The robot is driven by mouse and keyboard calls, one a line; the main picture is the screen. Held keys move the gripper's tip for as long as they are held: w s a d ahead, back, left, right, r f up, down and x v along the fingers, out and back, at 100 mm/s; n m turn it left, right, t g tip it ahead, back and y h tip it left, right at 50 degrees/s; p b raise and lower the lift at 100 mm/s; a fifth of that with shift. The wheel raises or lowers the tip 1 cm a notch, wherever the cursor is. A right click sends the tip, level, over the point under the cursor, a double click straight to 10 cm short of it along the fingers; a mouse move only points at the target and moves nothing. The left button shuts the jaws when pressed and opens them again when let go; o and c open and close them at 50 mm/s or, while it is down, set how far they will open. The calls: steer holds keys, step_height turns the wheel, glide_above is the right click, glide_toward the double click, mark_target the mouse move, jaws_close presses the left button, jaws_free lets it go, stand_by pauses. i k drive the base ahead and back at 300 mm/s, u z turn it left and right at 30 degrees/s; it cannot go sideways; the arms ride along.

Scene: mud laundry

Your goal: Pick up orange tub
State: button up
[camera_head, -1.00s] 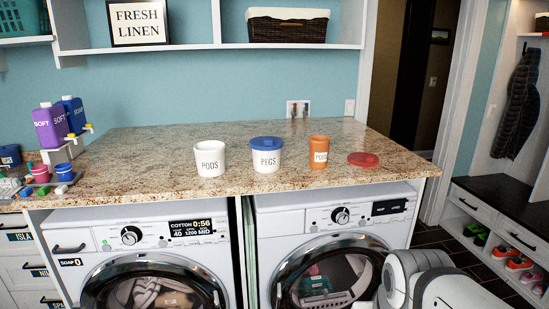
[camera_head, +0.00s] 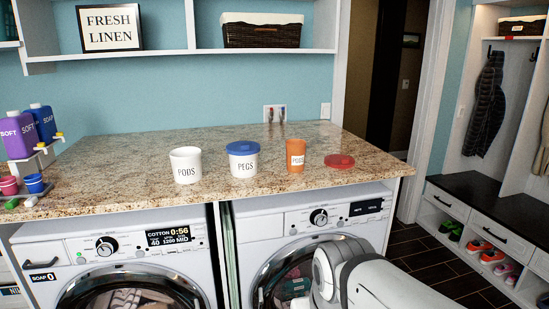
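The orange tub (camera_head: 295,153) stands upright on the granite counter (camera_head: 120,175), toward its right side. It has a white label and looks open at the top. A red lid (camera_head: 340,161) lies flat on the counter just right of it. A white tub marked PEGS with a blue lid (camera_head: 242,159) stands to its left. My arm shows at the lower right, in front of the right washer and below the counter. My gripper is not visible.
An open white tub marked PODS (camera_head: 186,166) stands left of the PEGS tub. Purple and blue bottles (camera_head: 18,136) and small cups (camera_head: 33,183) crowd the counter's left end. A shelf (camera_head: 180,53) hangs above. Two washers (camera_head: 117,265) sit under the counter.

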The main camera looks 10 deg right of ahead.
mark_target(295, 149)
steer(key=i, duration=1.45)
steer(key=u, duration=0.05)
